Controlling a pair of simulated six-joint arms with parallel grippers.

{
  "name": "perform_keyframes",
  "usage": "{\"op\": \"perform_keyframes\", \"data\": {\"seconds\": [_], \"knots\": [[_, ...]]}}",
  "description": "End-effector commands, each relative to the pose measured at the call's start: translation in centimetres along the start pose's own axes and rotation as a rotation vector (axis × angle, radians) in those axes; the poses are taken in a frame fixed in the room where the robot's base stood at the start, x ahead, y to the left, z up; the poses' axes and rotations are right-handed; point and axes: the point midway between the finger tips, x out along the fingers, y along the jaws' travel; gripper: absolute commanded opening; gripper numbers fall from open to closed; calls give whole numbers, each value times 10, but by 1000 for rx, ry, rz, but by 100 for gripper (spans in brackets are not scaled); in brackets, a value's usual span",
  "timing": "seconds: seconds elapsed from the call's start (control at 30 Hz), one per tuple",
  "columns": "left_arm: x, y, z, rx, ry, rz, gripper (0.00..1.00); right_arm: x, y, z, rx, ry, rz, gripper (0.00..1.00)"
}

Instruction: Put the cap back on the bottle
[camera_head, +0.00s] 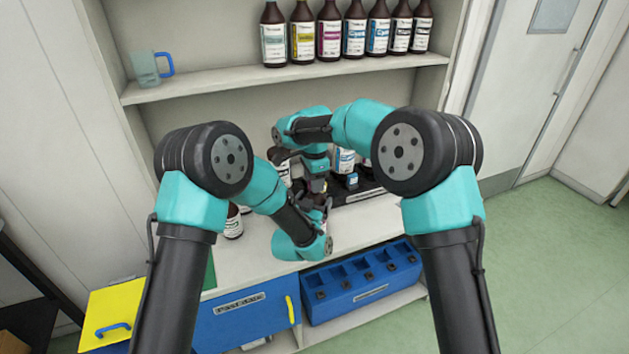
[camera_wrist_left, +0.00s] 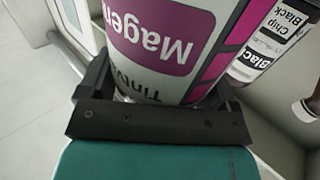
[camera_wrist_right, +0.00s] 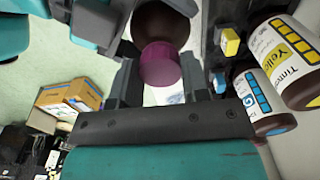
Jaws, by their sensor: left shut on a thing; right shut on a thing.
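A brown bottle with a magenta-and-white label (camera_wrist_left: 155,50) fills the left wrist view. My left gripper (camera_wrist_left: 163,90) is shut around its labelled body. In the right wrist view my right gripper (camera_wrist_right: 160,82) is shut on a magenta cap (camera_wrist_right: 160,66). The cap is at the brown neck end of the bottle (camera_wrist_right: 160,22), in line with it. I cannot tell whether the cap is seated on the neck or just short of it. In the head view both grippers meet above the counter, and my arms mostly hide the bottle and cap.
Several brown bottles (camera_head: 330,30) and a blue-handled mug (camera_head: 150,68) stand on the upper shelf. A black rack (camera_head: 358,193) with bottles is behind my grippers. A blue bin with slots (camera_head: 360,283) sits below the counter (camera_head: 235,262). A Yellow-labelled bottle (camera_wrist_right: 290,60) stands near my right gripper.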

Motion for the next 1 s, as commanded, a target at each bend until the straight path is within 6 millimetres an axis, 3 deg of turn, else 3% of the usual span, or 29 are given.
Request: {"op": "perform_keyframes", "data": {"seconds": [0.7, 1.0], "knots": [[0, 0, 0, 0, -1, 0, 18, 0, -1, -1, 958, -1, 0, 20], [0, 0, 0, 0, -1, 0, 18, 0, -1, -1, 1089, -1, 0, 20]]}}
